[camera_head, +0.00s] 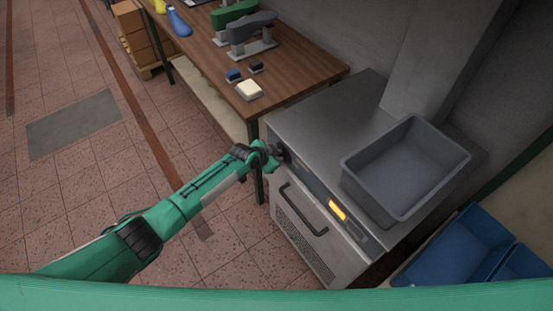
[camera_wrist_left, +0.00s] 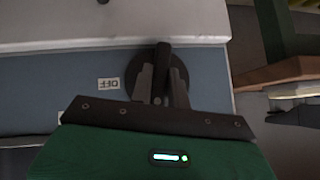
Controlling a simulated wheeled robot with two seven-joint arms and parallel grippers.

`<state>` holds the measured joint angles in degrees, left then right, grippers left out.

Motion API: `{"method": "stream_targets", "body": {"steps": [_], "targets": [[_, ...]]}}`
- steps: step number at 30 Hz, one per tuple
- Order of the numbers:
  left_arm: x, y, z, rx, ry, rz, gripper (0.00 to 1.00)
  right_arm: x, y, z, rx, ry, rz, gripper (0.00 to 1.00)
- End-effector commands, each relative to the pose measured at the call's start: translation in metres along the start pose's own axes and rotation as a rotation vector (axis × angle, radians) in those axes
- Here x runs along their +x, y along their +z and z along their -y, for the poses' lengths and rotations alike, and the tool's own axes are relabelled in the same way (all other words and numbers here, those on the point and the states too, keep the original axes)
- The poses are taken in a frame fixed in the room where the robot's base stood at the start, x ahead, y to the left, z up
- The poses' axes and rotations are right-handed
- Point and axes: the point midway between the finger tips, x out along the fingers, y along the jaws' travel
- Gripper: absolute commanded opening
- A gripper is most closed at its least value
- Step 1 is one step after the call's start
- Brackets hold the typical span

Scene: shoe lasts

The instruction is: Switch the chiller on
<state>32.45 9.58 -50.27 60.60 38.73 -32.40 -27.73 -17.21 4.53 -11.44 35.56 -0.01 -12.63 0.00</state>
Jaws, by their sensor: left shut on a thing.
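The chiller (camera_head: 300,220) is a grey steel cabinet with a door, a dark handle (camera_head: 303,209) and a lit orange display (camera_head: 338,209) on its front strip. My left gripper (camera_head: 277,154) is at the upper left end of that strip. In the left wrist view, my left gripper (camera_wrist_left: 162,88) is shut on a dark round knob (camera_wrist_left: 136,68) with a raised bar. The bar stands upright in that view, and the fingers partly hide it. An upside-down OFF label (camera_wrist_left: 108,83) is on the blue-grey panel, left of the knob. My right gripper is not in view.
A grey bin (camera_head: 405,170) stands on the chiller top. A wooden table (camera_head: 300,75) with shoe lasts and small blocks adjoins the chiller. Blue crates (camera_head: 455,250) are at the right. Open tiled floor lies at the left.

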Motion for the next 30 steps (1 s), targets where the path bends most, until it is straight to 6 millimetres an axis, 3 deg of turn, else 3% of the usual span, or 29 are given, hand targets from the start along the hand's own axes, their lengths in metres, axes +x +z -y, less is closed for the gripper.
{"method": "stream_targets", "body": {"steps": [3,12,30], "targets": [[0.004,0.005,0.001,-0.049,0.047,0.0,0.0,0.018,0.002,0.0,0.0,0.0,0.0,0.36],[0.003,0.003,0.002,-0.135,0.135,0.001,0.0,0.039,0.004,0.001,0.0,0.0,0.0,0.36],[0.001,0.001,0.002,-0.164,0.162,0.001,0.0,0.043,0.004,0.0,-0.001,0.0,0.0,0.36]]}}
